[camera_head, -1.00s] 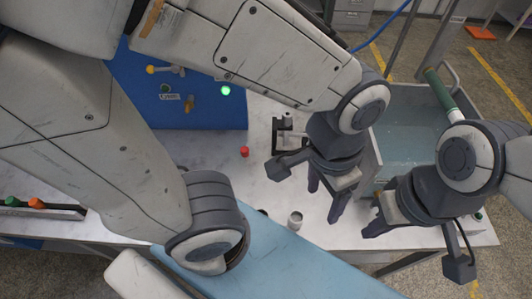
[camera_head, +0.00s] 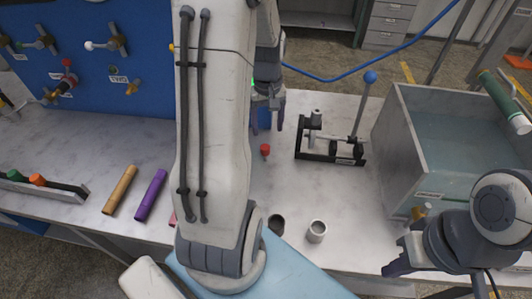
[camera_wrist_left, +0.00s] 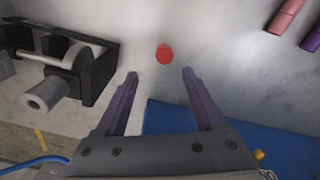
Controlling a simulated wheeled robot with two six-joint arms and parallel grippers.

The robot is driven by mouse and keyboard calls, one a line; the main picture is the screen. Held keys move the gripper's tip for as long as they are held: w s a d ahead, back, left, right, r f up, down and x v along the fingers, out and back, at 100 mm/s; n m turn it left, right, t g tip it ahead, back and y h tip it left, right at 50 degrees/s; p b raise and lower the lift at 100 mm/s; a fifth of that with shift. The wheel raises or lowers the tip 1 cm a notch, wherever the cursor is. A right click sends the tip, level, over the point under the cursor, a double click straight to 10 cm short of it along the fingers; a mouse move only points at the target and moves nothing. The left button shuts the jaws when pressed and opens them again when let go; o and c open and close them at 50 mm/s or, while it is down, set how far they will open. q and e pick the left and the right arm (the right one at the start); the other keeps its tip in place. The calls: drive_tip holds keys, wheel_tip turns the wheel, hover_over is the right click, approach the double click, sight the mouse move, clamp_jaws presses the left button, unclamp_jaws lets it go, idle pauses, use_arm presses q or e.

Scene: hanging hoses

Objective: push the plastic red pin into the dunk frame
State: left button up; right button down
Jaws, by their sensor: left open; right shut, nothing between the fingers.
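The red pin (camera_head: 265,149) stands on the grey table in the head view, left of a black frame (camera_head: 331,157) with a grey cylinder and a blue-knobbed lever, which looks like the dunk frame. My left gripper (camera_head: 266,128) is at the far side of the pin, pointing down, partly hidden by my arm. In the left wrist view its open fingers (camera_wrist_left: 158,72) straddle empty space, with the red pin (camera_wrist_left: 165,53) just beyond the tips, seen from above. The black frame (camera_wrist_left: 98,70) lies left there. My right gripper (camera_head: 398,262) is shut and empty at the table's front right.
A water-filled grey tank (camera_head: 400,150) stands at the right. White and dark cups (camera_head: 316,231) stand near the front. Brown and purple tubes (camera_head: 150,196) lie left of my arm. A blue panel (camera_head: 110,75) with valves stands at the back left.

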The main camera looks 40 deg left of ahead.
sight(265, 147)
use_arm(q)
wheel_tip(265, 147, down, 5)
drive_tip(key=shift+s+r, duration=0.1)
drive_tip(key=shift+r, duration=0.05)
drive_tip(key=shift+s+f, duration=0.2)
drive_tip(key=shift+f, duration=1.15)
drive_tip(key=shift+s+f, duration=0.15)
drive_tip(key=shift+f, duration=1.2)
clamp_jaws()
